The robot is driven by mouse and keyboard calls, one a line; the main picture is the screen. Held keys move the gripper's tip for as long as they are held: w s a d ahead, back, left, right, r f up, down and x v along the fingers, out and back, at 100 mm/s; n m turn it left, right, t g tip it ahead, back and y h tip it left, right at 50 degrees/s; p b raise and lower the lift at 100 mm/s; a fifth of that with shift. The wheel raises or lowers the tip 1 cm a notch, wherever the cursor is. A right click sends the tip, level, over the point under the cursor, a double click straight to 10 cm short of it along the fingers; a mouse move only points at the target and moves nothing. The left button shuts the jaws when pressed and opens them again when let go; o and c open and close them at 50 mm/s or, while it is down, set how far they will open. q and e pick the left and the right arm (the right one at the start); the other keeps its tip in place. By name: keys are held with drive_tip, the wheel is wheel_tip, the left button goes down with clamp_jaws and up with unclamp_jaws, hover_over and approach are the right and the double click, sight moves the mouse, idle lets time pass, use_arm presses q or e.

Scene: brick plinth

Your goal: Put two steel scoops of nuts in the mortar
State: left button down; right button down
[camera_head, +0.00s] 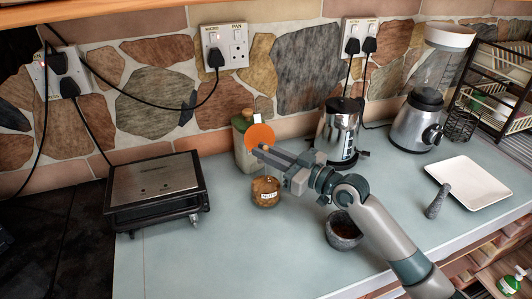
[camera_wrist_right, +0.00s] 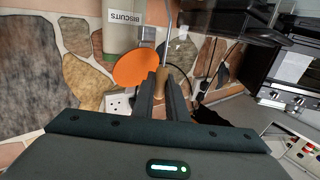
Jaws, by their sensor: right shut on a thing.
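My right gripper (camera_head: 258,150) is shut on a wooden handle (camera_wrist_right: 161,82) with a thin steel shaft. The right wrist view shows the handle between the fingers. I take it for the steel scoop; its bowl is not visible. The brown nuts jar (camera_head: 265,193) stands on the counter just below the gripper. The dark stone mortar (camera_head: 346,236) stands to the right, beside my right forearm, with some brown contents inside. My left gripper is not in view.
A pale green biscuits canister (camera_head: 241,157) is behind the gripper, and an orange disc (camera_head: 261,136) shows in front of it. A grill (camera_head: 155,185) is left, a kettle (camera_head: 338,130) and blender (camera_head: 418,122) behind. A pestle (camera_head: 437,200) and white plate (camera_head: 469,183) are right. Front-left counter is clear.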

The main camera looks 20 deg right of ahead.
drive_tip(key=shift+r+p, duration=0.6)
drive_tip(key=shift+r, duration=0.3)
drive_tip(key=shift+r+p, duration=1.2)
drive_tip(key=shift+r, duration=0.2)
wheel_tip(320, 180, up, 7)
drive_tip(key=p, duration=0.6)
drive_tip(key=shift+r, duration=0.15)
